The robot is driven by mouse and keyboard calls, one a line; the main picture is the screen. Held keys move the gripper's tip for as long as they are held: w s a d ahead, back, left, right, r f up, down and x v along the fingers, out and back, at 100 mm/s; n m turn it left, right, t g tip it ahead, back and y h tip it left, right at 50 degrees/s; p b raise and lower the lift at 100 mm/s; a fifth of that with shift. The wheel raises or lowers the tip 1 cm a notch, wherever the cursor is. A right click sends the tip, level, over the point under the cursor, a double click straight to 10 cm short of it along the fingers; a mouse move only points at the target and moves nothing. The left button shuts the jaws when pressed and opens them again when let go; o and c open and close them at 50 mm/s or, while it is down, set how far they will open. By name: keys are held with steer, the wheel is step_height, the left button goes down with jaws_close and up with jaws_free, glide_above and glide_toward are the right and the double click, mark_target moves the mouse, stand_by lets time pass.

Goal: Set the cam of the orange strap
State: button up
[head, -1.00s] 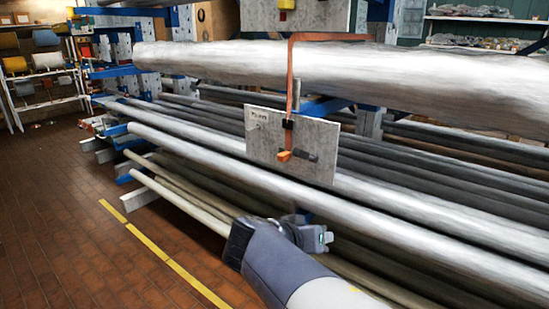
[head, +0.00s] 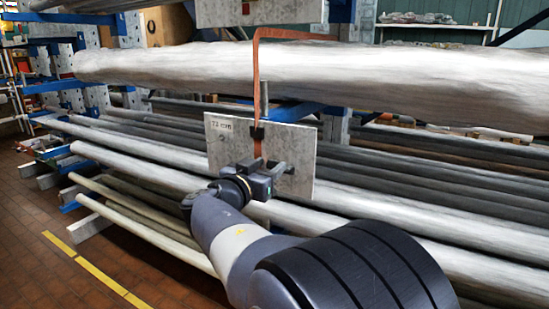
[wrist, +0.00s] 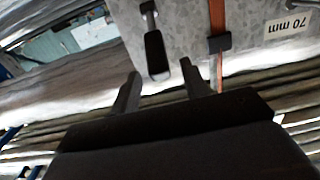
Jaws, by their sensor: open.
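The orange strap (head: 256,75) runs over the large grey pipe and hangs down the front of a grey plate (head: 225,130). A small black buckle (head: 257,133) sits on it there. A dark lever (head: 281,168) sticks out on the plate to the right of the strap. My gripper (head: 268,178) is close in front of the plate's lower part and hides the strap's lower end. In the wrist view my gripper (wrist: 160,69) is open. A dark handle (wrist: 156,55) on a metal stem lies ahead between its fingertips. The strap (wrist: 217,18) and buckle (wrist: 220,43) are right of it.
The large pipe (head: 400,80) lies above and behind the plate. Long pipes (head: 150,165) on blue rack arms fill the space below and behind it. Another grey plate (head: 285,12) hangs above. Open tiled floor (head: 50,275) with a yellow line is at lower left.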

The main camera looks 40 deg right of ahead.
steer(key=shift+p+x, duration=0.4)
steer(key=shift+x, duration=1.8)
jaws_close()
